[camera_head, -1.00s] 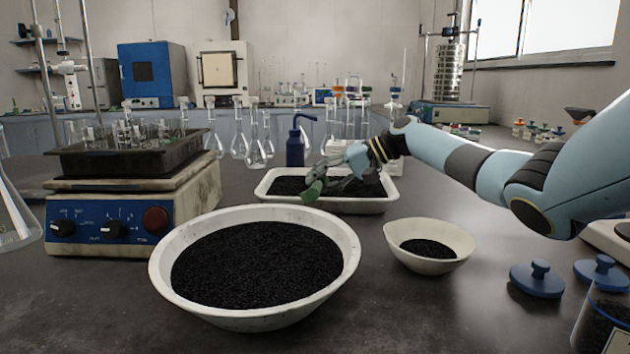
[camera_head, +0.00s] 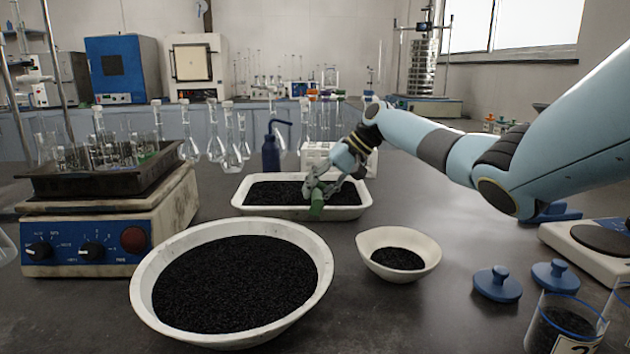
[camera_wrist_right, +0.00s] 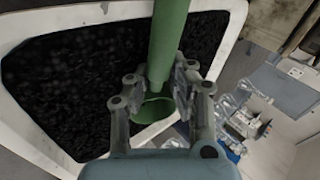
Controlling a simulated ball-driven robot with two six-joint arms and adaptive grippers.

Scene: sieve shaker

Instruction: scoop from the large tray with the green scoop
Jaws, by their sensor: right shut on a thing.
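The large tray (camera_head: 275,212) is a white rectangular tray of black granules in the middle of the head view. In the right wrist view its white rim (camera_wrist_right: 30,135) and granules fill the left and top. My right gripper (camera_head: 322,186) is above the tray's right half, shut on the green scoop (camera_head: 316,206). In the head view the scoop's green end overlaps the tray's front wall; I cannot tell whether it touches. In the wrist view the scoop (camera_wrist_right: 168,45) runs between the fingers (camera_wrist_right: 160,78), with a hollow round end toward me. My left gripper is not in view.
A big round bowl of granules (camera_head: 310,308) stands in front, with a small bowl (camera_head: 424,268) to its right. A blue bottle (camera_head: 271,153) stands behind the tray. A hotplate (camera_head: 110,235) is at left; blue lids (camera_head: 497,284) and a jar (camera_head: 565,325) are at right.

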